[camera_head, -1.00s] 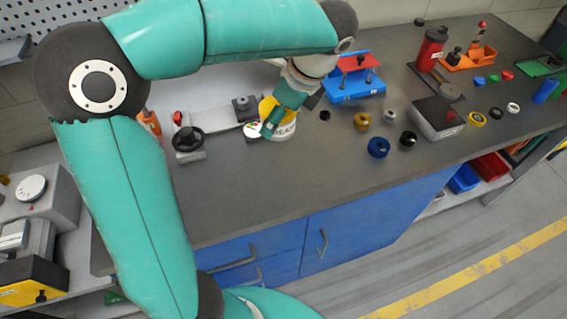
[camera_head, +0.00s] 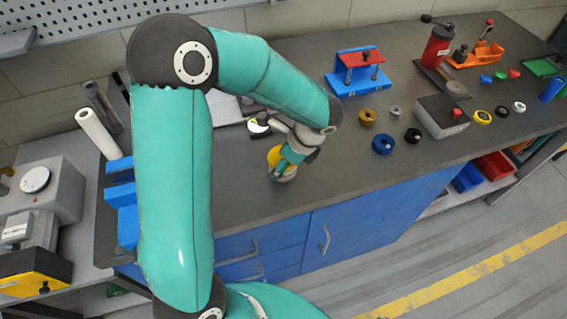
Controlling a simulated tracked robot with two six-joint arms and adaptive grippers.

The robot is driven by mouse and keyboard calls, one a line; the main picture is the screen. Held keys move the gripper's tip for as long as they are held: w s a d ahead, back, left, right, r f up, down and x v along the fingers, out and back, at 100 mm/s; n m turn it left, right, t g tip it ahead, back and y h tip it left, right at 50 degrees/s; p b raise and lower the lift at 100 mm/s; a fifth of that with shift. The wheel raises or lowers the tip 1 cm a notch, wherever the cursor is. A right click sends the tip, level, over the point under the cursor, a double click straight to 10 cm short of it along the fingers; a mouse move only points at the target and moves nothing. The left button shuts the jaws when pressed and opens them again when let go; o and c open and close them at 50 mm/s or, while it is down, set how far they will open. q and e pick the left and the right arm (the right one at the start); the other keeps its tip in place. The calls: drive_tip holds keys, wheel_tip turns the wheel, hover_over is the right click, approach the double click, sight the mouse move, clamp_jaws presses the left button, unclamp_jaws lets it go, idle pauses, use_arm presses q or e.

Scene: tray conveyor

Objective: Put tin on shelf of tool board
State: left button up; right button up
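A small round yellow and pale tin (camera_head: 275,156) is in my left gripper (camera_head: 286,166), near the middle of the head view. The gripper's teal fingers are around the tin and cover much of it. I cannot tell clearly whether its base touches the bench. The tool board (camera_head: 110,12) is the perforated grey panel at the top left. A grey ledge, seemingly its shelf (camera_head: 18,44), sticks out at the far left edge. My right gripper is not in view.
The grey bench (camera_head: 240,195) is bare in front of the tin. A black, pale-faced round item (camera_head: 258,127) lies behind my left gripper. A blue and red stand (camera_head: 358,75) and several rings stand to the right. A white roll (camera_head: 98,134) and blue blocks (camera_head: 122,195) are at left.

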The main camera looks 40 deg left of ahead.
use_arm(q)
drive_tip(key=shift+f, duration=0.2)
drive_tip(key=o, duration=1)
drive_tip(key=shift+f, duration=0.2)
drive_tip(key=shift+c, duration=0.2)
drive_tip(key=o, duration=0.5)
drive_tip(key=shift+r, duration=0.1)
drive_tip(key=shift+c, duration=0.2)
